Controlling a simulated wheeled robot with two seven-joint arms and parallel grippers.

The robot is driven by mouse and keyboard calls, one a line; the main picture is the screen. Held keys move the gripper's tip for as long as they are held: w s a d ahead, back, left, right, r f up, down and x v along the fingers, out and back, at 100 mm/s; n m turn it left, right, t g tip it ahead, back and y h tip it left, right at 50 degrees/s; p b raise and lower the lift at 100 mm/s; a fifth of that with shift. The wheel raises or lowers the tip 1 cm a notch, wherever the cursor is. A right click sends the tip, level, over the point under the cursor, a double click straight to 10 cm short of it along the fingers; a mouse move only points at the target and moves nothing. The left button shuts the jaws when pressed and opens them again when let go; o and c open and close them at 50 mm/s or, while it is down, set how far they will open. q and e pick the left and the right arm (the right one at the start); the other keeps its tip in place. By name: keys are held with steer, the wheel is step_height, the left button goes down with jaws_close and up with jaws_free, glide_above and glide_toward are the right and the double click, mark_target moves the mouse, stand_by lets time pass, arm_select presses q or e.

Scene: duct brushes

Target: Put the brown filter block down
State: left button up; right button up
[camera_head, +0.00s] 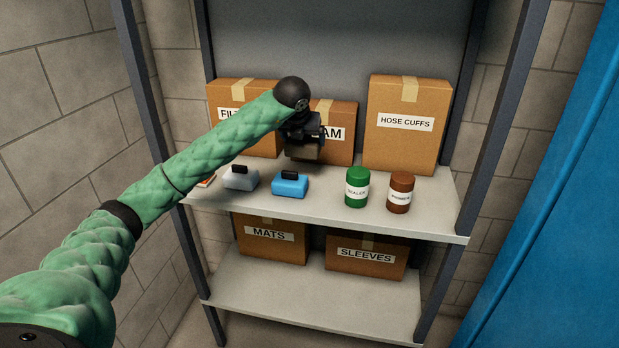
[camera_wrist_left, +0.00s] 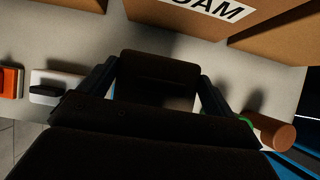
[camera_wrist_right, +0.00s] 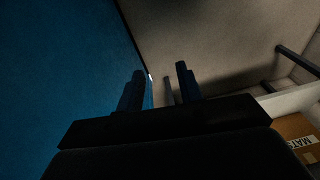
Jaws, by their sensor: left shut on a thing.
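My left gripper (camera_head: 304,141) is shut on the brown filter block (camera_head: 303,152), in front of the box marked "AM". The block hangs below the fingers over the upper shelf (camera_head: 330,204), behind the blue block (camera_head: 290,184). I cannot tell whether its underside touches the shelf. In the left wrist view the block (camera_wrist_left: 160,66) is dark and sits between the two fingers. My right gripper (camera_wrist_right: 160,88) shows only in its own wrist view, open and empty, beside a blue surface.
A grey-white block (camera_head: 240,178) with a black handle stands left of the blue one. A green jar (camera_head: 357,187) and a brown jar (camera_head: 400,192) stand right. Boxes, including HOSE CUFFS (camera_head: 407,145), line the back. Shelf between blue block and green jar is clear.

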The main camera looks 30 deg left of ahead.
arm_select(q)
steer(key=a+f+p, duration=0.1)
steer(key=a, duration=0.1)
steer(key=a+f, duration=0.1)
steer(key=a, duration=0.1)
steer(key=a+f+p, duration=0.1)
steer(key=a, duration=0.1)
steer(key=shift+w+a+f+p, duration=0.1)
steer(key=shift+w+a+p, duration=0.05)
steer(key=shift+w+p, duration=0.15)
steer(key=a+f, duration=0.1)
steer(key=a+f+p, duration=0.1)
steer(key=a, duration=0.1)
steer(key=a+f+p, duration=0.1)
steer(key=a, duration=0.1)
steer(key=shift+w+a+f, duration=0.1)
steer(key=shift+w+a, duration=0.05)
steer(key=shift+w, duration=0.05)
steer(key=shift+f+p, duration=1.05)
steer(key=shift+f, duration=0.9)
arm_select(e)
steer(key=s+d+f, duration=0.1)
steer(key=f, duration=1.1)
steer(key=s+d+f, duration=0.2)
steer(key=f, duration=1)
steer(key=shift+h, duration=0.3)
steer(key=shift+s+a+f, duration=0.1)
arm_select(q)
steer(key=o, duration=0.7)
